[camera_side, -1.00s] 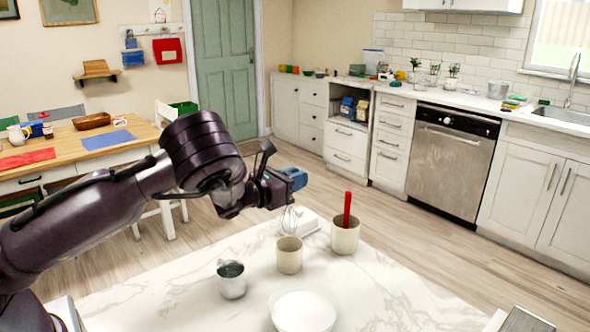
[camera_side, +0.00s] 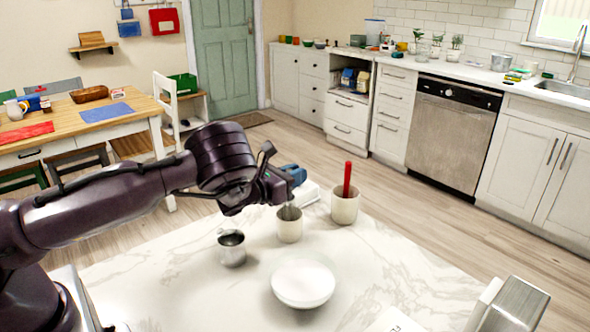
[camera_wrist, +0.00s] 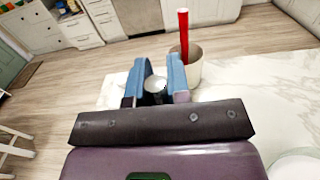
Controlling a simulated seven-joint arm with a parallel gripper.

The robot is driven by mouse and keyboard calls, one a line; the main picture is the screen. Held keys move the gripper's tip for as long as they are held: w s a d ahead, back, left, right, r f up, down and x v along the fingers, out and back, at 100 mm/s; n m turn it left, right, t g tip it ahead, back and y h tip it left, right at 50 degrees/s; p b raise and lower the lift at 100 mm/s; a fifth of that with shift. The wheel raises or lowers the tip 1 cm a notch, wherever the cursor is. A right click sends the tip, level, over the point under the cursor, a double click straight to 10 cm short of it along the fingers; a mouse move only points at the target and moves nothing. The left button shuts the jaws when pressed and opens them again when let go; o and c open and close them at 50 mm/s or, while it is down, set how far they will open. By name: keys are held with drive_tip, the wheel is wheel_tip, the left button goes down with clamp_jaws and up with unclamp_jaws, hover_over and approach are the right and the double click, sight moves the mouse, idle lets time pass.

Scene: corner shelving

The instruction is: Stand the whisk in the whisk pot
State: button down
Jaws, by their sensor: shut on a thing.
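My gripper (camera_side: 292,177) has blue fingers and is shut on the whisk (camera_side: 288,206). In the wrist view the rounded silver end of the whisk's handle (camera_wrist: 155,84) shows between the fingers (camera_wrist: 160,78). My gripper is just above a small cream pot (camera_side: 289,228), which I take as the whisk pot. The whisk hangs roughly upright, with its lower wires inside the pot's mouth. The pot's walls hide the wire tip, so I cannot tell whether it touches the bottom. My gripper hides this pot in the wrist view.
A larger cream pot (camera_side: 344,208) with a red-handled tool (camera_side: 347,179) stands close on the right; it also shows in the wrist view (camera_wrist: 190,66). The marble top (camera_side: 390,265) is clear at right.

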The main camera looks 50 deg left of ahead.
drive_tip(key=shift+f, duration=0.1)
drive_tip(key=c, duration=1)
unclamp_jaws()
drive_tip(key=s, duration=1.3)
